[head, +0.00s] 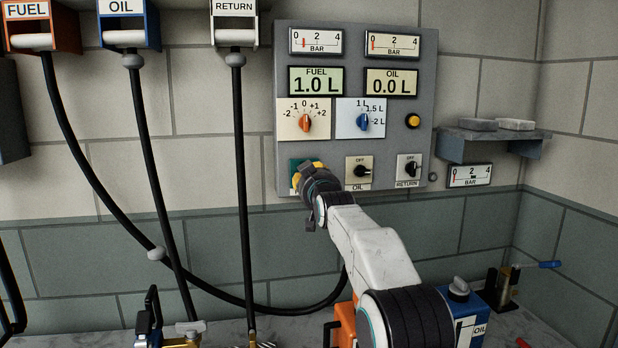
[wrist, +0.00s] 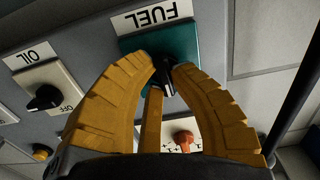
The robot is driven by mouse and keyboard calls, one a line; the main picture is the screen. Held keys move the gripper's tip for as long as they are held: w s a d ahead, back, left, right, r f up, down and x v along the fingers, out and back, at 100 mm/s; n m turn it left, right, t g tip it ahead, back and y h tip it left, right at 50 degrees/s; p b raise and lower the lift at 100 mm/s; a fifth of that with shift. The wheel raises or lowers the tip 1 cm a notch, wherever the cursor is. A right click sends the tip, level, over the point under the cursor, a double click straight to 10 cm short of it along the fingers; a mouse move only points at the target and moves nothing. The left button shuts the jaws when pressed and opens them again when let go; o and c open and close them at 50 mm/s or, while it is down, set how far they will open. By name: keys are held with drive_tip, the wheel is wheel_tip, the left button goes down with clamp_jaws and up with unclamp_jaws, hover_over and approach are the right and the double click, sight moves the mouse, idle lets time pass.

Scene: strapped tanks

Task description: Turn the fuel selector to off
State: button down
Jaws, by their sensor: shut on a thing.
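The fuel selector is a black knob (wrist: 168,84) on a teal plate, under a FUEL label that reads upside down in the wrist view. In the head view my gripper hides the knob, and only an edge of the teal plate (head: 295,164) shows at the panel's lower left. My gripper (wrist: 163,68) has its yellow fingers closed on the knob from both sides. It also shows in the head view (head: 304,178), against the panel. The fingers hide the scale marks, so I cannot tell which setting the knob points to.
The oil selector (head: 362,171) and return selector (head: 409,168) are to the right. Above are an orange knob (head: 306,123), a blue knob (head: 363,122) and displays reading fuel 1.0 L and oil 0.0 L. A black hose (head: 240,180) hangs left of the panel.

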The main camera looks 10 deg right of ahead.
drive_tip(key=shift+r, duration=0.15)
drive_tip(key=c, duration=1.1)
unclamp_jaws()
drive_tip(key=s, duration=1.2)
drive_tip(key=shift+a, duration=0.1)
drive_tip(key=shift+f, duration=0.2)
